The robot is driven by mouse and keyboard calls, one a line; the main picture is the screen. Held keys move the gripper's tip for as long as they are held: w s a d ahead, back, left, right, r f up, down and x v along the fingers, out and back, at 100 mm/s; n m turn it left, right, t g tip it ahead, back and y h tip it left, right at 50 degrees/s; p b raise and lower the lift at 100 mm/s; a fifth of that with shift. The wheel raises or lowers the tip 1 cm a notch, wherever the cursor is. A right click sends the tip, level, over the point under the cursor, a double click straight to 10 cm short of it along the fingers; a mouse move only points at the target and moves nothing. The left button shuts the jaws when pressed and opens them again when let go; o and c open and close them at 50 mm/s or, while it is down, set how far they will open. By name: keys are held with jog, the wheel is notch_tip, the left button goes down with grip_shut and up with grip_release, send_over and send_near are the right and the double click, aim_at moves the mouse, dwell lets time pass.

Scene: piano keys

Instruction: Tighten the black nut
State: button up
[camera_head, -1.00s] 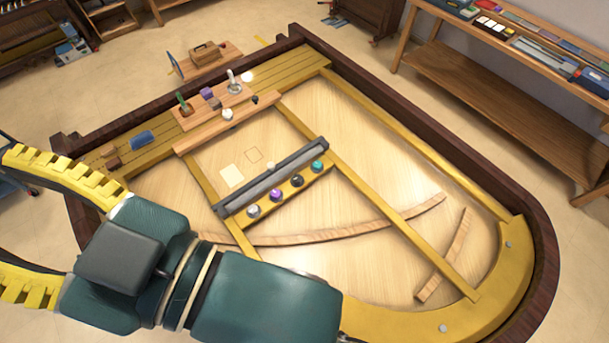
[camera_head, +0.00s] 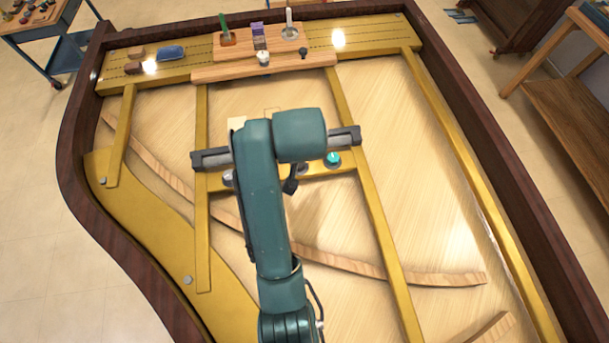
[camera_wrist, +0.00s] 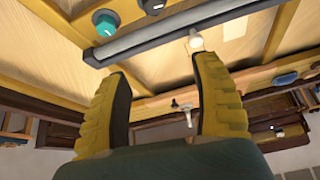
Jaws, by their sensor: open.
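In the wrist view my gripper (camera_wrist: 160,65) is open, with two yellow ribbed fingers apart and nothing between their tips. A teal knob (camera_wrist: 105,22) sits on the yellow strip beyond the left finger; it also shows in the head view (camera_head: 332,159). Beside it, a dark knob with a pale top (camera_wrist: 152,5) is cut by the top edge; by its place in the row it may be the black nut. In the head view my arm hides the middle of the row.
The dark-ended grey bar (camera_head: 212,158) crosses the frame behind my arm, with a grey knob (camera_head: 228,178) at its left. A wooden shelf (camera_head: 210,73) at the back holds upright tools. A raised dark rim (camera_head: 545,240) surrounds the board. The pale wood panel at right is bare.

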aim_at(299, 163)
jog(key=shift+g, duration=0.6)
jog(key=b+x, duration=0.1)
jog(key=x, duration=0.5)
jog(key=s+b+x, duration=0.1)
jog(key=x, duration=0.5)
jog(key=s+f+x, duration=0.1)
jog(key=x, duration=0.6)
jog(key=shift+b, duration=0.4)
jog(key=shift+r, duration=0.1)
jog(key=shift+s, duration=0.1)
grip_shut()
